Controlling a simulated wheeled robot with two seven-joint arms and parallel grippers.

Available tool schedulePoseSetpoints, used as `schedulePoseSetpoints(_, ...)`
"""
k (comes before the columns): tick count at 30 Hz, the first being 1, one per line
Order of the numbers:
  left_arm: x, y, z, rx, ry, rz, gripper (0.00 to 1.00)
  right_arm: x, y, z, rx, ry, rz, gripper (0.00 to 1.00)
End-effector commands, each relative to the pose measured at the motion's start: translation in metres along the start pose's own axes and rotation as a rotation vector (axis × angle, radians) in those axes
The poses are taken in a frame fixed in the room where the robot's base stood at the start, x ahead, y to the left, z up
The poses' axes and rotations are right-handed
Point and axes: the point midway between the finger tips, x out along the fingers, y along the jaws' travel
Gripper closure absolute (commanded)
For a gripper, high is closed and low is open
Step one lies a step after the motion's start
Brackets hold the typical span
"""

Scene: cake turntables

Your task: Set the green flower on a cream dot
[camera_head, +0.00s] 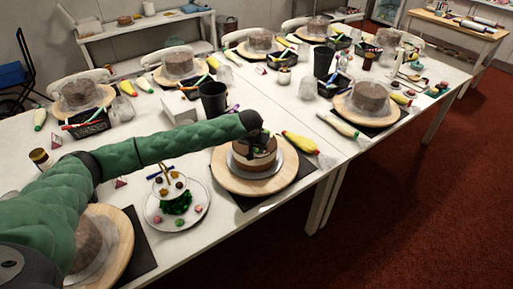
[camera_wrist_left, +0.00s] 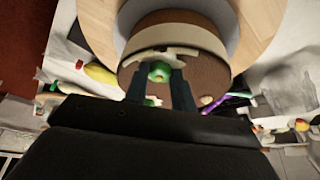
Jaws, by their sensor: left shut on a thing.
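My left gripper (camera_head: 257,138) is over the top of a brown cake with a cream band (camera_head: 253,157). In the left wrist view its two dark fingers (camera_wrist_left: 160,80) are shut on the green flower (camera_wrist_left: 158,70). The flower is close over the cake's top (camera_wrist_left: 214,76); I cannot tell whether it touches. A pale cream dot (camera_wrist_left: 206,100) shows near the cake's edge, and pale cream also shows beside the fingertips. The fingers hide part of the cake top. My right gripper is not in view.
The cake stands on a round wooden turntable (camera_head: 228,182). A plate (camera_head: 151,214) with small coloured decorations is at its left. A yellow piping bag (camera_head: 300,142) lies at its right, and a black cup (camera_head: 213,99) stands behind. Other cakes on turntables stand along the white tables.

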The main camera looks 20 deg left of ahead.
Motion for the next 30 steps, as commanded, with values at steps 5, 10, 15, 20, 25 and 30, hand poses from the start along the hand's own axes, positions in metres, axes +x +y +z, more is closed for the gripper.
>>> schedulePoseSetpoints(5, 0.0, 0.0, 0.0, 0.0, 0.0, 0.0, 0.53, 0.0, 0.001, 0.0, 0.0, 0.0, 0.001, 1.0)
schedulePoseSetpoints(10, 0.0, 0.0, 0.0, 0.0, 0.0, 0.0, 0.53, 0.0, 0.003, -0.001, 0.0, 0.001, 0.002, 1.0)
schedulePoseSetpoints(15, -0.003, 0.0, -0.001, 0.0, 0.001, 0.0, 0.53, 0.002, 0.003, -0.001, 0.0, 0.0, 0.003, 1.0)
schedulePoseSetpoints(20, -0.022, 0.0, 0.0, 0.0, 0.002, 0.001, 0.53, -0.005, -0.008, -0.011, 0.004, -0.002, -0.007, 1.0)
schedulePoseSetpoints(25, -0.055, 0.0, 0.0, 0.0, 0.003, 0.002, 0.53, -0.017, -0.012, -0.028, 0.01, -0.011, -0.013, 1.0)
schedulePoseSetpoints(30, -0.087, 0.0, 0.0, 0.0, 0.003, 0.001, 0.53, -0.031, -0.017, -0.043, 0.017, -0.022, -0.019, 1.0)
